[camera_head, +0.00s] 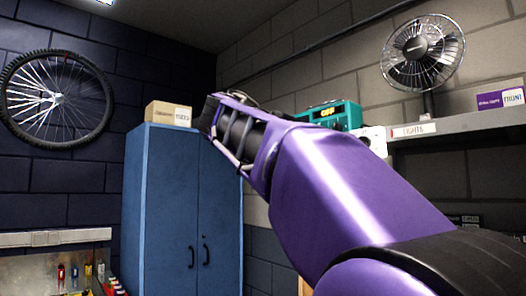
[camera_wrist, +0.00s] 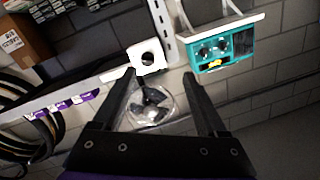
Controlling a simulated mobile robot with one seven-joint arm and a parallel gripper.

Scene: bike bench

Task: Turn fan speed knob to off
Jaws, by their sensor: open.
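A desk fan (camera_head: 421,50) with a dark hub and wire cage stands on the wall shelf at the upper right. It also shows in the wrist view (camera_wrist: 150,103), between and beyond my fingers. A white plate with a dark round spot (camera_wrist: 147,58) lies just past the left fingertip in the wrist view. It may be a knob, but no marking or pointer can be read. A white piece (camera_head: 374,139) shows partly behind my arm in the head view. My gripper (camera_wrist: 160,74) is open, with nothing between its fingers that it touches.
A teal device with dials (camera_wrist: 222,47) is beyond the right fingertip; it also shows behind my arm (camera_head: 330,113). The shelf (camera_head: 465,126) carries a "LIGHTS" label and a purple-white box (camera_head: 500,99). A blue cabinet (camera_head: 160,200) with a cardboard box (camera_head: 168,113) stands left.

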